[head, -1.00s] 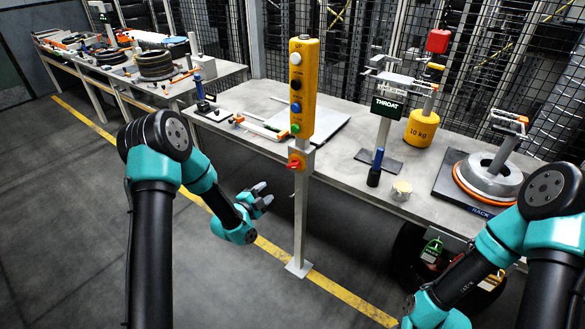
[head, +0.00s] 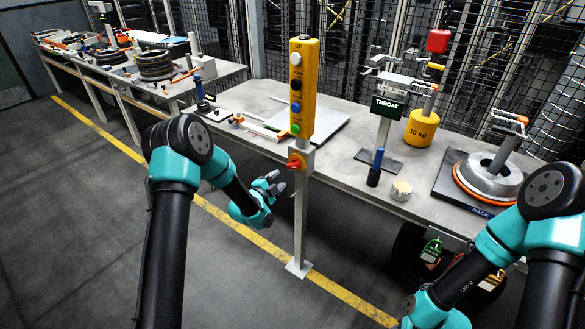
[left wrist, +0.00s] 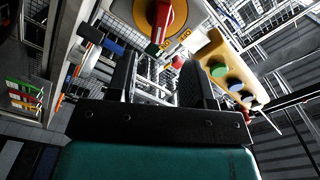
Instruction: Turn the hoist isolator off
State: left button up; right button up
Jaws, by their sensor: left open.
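The hoist isolator is a red rotary handle on a yellow plate (head: 297,162), on the grey post below the yellow push-button box (head: 303,85). In the left wrist view the red handle (left wrist: 168,22) shows at the top on its yellow disc, beyond the fingertips.
The grey post (head: 300,220) stands on the floor before a long workbench (head: 250,100). The bench bears a THROAT stand (head: 387,107), a yellow 10 kg weight (head: 422,128) and a hub on a RACK plate (head: 492,178). The floor left of the post is open.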

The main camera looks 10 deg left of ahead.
aim_at(292, 168)
pick_arm(q)
jog(key=x, duration=1)
grip_shut()
